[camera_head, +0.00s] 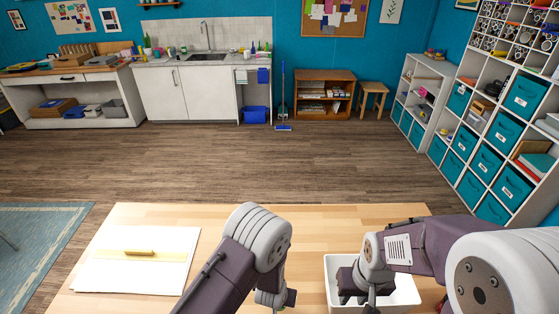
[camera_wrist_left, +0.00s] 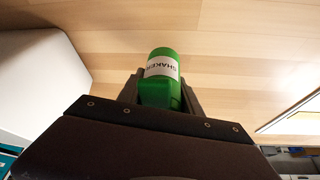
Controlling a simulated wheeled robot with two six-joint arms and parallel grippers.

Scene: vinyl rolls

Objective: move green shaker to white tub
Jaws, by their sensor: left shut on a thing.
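The green shaker (camera_wrist_left: 163,92) shows in the left wrist view, with a white label reading "SHAKER". My left gripper (camera_wrist_left: 160,92) is shut on it, one finger on each side, over the wooden table. Whether the shaker touches the table cannot be told.
The wooden table (camera_head: 250,211) has clear room behind the arms. A white board (camera_head: 112,281) with a yellow strip (camera_head: 125,253) lies at the left. A cabinet with teal bins (camera_head: 485,160) stands beyond the table at the right.

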